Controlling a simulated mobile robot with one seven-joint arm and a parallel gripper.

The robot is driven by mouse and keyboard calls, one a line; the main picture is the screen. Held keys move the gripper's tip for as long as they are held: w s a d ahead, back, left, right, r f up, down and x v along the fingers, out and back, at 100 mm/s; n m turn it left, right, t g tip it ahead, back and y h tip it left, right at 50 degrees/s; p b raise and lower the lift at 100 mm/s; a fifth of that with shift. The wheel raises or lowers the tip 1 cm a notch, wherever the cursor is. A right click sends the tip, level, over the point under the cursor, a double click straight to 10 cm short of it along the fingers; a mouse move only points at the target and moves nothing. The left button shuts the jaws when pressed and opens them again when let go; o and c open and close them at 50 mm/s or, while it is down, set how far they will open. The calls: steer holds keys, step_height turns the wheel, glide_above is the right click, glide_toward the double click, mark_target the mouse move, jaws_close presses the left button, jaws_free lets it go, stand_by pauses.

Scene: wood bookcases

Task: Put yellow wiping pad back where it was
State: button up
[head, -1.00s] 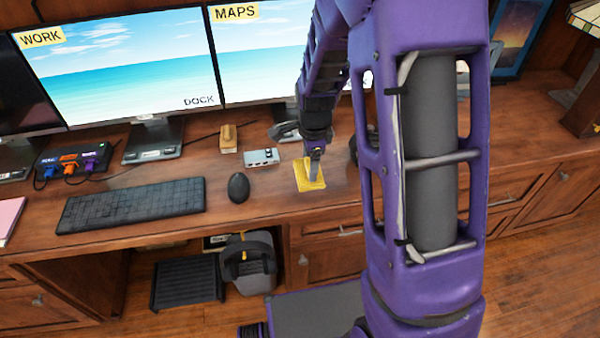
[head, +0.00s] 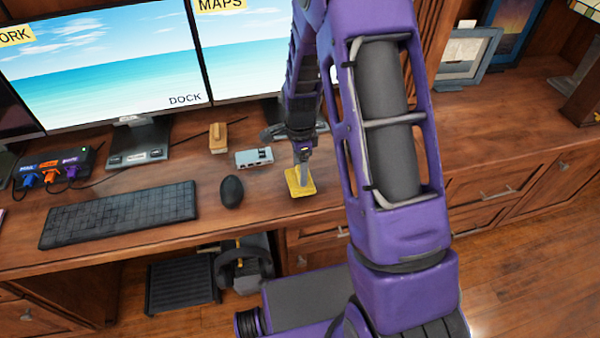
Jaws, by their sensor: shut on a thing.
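The yellow wiping pad (head: 300,187) is at the front of the wooden desk, right of the black mouse. It appears flat on the desktop or just above it; I cannot tell which. My gripper (head: 301,172) points down and is shut on the pad's upright grey part from above. The fingertips are small and partly merge with that part in this view.
A black mouse (head: 231,192) and keyboard (head: 120,214) lie to the left. A small grey box (head: 254,158) and a wooden block (head: 218,138) stand behind. Monitors (head: 103,70) line the back. A picture frame (head: 468,55) stands at the right. Desktop on the right is largely clear.

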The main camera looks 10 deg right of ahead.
steer(key=shift+f, duration=1)
steer(key=shift+f, duration=0.1)
steer(key=o, duration=1.1)
step_height(320, 180, up, 12)
steer(key=shift+r+p, duration=0.1)
steer(key=shift+p, duration=0.3)
steer(key=shift+w, duration=0.1)
